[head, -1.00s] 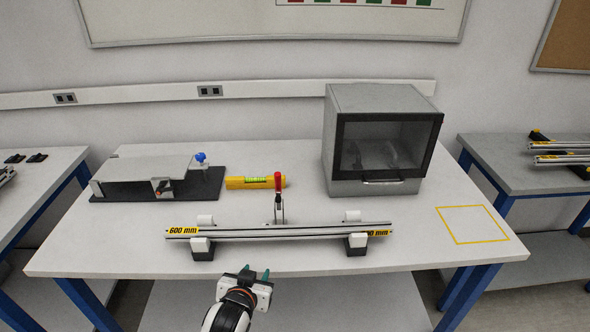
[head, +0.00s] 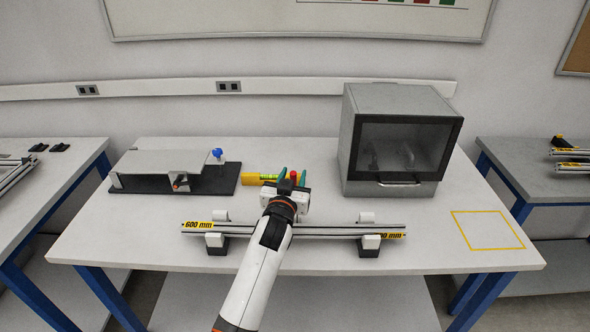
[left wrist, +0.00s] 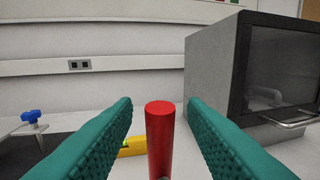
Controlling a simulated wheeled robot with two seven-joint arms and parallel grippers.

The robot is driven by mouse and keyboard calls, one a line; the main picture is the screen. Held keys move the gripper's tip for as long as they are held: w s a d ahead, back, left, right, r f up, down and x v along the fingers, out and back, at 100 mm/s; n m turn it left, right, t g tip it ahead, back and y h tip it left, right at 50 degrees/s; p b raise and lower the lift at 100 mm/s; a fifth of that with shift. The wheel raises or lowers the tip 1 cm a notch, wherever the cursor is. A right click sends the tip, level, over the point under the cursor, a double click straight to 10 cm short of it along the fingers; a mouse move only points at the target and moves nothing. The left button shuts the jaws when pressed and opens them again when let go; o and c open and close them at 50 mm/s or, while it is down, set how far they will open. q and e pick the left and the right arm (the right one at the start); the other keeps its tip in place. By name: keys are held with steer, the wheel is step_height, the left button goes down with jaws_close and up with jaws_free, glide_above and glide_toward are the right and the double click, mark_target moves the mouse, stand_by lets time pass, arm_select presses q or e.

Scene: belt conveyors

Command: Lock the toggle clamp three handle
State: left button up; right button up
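The toggle clamp's red handle (left wrist: 160,140) stands upright between the two green fingers of my left gripper (left wrist: 160,125) in the left wrist view. The fingers are open, with a gap on each side of the handle. In the head view my left gripper (head: 292,176) is over the middle of the table, and only the red top of the handle (head: 294,174) shows there. The rest of the clamp is hidden behind the gripper and arm. The 600 mm aluminium profile (head: 330,231) lies across white-and-black supports (head: 370,240). My right gripper is not in view.
A yellow spirit level (head: 251,179) lies behind the gripper. A grey cabinet (head: 350,165) with a dark glass door stands right of it. A black-based fixture with a blue knob (head: 217,153) is at left. The yellow-outlined square (head: 488,230) at right is empty.

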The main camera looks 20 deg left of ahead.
arm_select(q)
steer(key=shift+w+a, duration=0.1)
steer(key=shift+w, duration=1.1)
steer(key=shift+c, duration=0.5)
jaws_close()
